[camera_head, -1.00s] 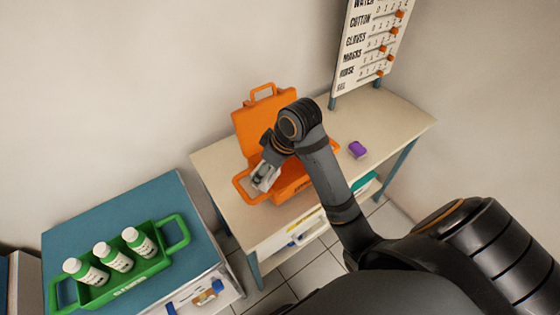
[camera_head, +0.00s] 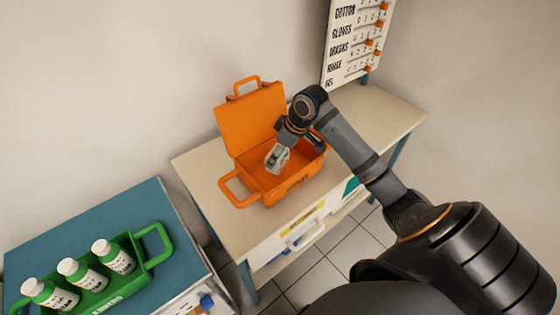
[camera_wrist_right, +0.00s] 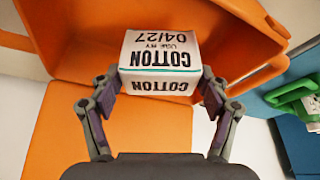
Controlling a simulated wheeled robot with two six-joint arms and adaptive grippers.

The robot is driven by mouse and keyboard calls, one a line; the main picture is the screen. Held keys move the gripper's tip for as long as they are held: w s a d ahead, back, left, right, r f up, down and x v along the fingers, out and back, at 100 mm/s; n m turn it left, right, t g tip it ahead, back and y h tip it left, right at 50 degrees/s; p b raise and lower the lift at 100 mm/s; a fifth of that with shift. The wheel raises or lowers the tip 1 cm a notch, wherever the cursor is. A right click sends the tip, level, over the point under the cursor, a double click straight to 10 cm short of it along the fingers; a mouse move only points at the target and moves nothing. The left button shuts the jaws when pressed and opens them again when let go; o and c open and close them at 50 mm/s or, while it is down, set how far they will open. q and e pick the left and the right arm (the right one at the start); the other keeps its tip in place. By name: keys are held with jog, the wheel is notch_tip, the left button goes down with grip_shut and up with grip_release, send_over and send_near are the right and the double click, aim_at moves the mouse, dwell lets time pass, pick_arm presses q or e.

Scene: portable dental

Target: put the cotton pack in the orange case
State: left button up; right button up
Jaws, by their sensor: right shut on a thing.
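The orange case (camera_head: 279,190) stands on the beige table with its lid up against the back. My right gripper (camera_head: 276,158) points down over the case's open inside. In the right wrist view the gripper (camera_wrist_right: 160,90) is shut on the white cotton pack (camera_wrist_right: 161,52), labelled COTTON 04/27, with a finger on each side. Orange case surfaces (camera_wrist_right: 62,42) show behind and below the pack. I cannot tell whether the pack touches the case floor. My left gripper is not in view.
The beige table (camera_head: 395,110) has free room right of the case. A green carrier (camera_head: 150,247) with white bottles (camera_head: 68,268) stands on the blue-topped cabinet (camera_head: 150,200) at lower left. A supply board (camera_head: 350,50) stands behind the table.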

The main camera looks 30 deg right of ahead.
jog(key=shift+w+d+f, duration=0.1)
jog(key=shift+w+f, duration=0.1)
jog(key=shift+f, duration=0.05)
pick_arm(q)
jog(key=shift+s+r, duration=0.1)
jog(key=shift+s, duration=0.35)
pick_arm(e)
jog(key=shift+w+d+f, duration=0.1)
jog(key=shift+d+f, duration=0.05)
jog(key=shift+f, duration=0.8)
jog(key=shift+d+f, duration=0.15)
jog(key=shift+f, duration=0.8)
jog(key=shift+f, duration=0.1)
jog(key=o, duration=1.1)
pick_arm(q)
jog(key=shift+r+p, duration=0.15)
jog(key=shift+p, duration=0.15)
pick_arm(e)
jog(key=shift+v, duration=6.15)
jog(key=shift+w, duration=0.1)
